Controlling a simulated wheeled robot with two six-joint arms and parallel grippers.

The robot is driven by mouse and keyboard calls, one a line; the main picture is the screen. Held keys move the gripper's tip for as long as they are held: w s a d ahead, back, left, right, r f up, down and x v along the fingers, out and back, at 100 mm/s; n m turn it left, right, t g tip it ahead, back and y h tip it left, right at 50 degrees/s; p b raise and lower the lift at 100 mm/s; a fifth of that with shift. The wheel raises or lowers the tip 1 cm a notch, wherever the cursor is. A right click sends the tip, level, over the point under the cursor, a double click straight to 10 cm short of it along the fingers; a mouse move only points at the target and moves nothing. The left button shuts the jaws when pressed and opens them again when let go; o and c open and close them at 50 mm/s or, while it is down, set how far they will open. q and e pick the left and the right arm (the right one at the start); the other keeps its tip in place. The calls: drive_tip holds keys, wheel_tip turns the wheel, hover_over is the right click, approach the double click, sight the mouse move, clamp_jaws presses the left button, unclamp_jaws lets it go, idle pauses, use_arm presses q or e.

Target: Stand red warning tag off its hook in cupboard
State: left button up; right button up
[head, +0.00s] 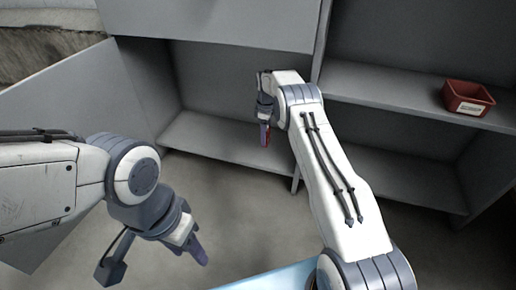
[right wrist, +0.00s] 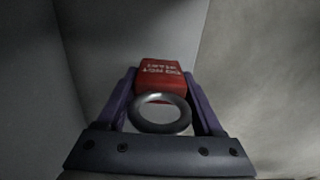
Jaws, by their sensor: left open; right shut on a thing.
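The red warning tag (right wrist: 162,74) has white lettering and a grey metal ring (right wrist: 160,113) at its near end. My right gripper (right wrist: 160,100) is shut on the tag, with a purple finger on each side. My left gripper (head: 197,250) points down at the lower left, apart from the cupboard. No hook is visible.
The cupboard's door (head: 75,105) stands open on the left. A shelf unit (head: 385,88) on the right holds a red bin (head: 467,98) with a white label. The cupboard floor left of my right gripper looks bare. A light blue surface (head: 270,277) lies at the bottom.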

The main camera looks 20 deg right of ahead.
wheel_tip(320, 180, down, 6)
drive_tip(key=b, duration=0.3)
drive_tip(key=shift+f+b, duration=0.2)
drive_tip(key=shift+b, duration=0.1)
drive_tip(key=shift+r, duration=0.15)
drive_tip(key=o, duration=1.4)
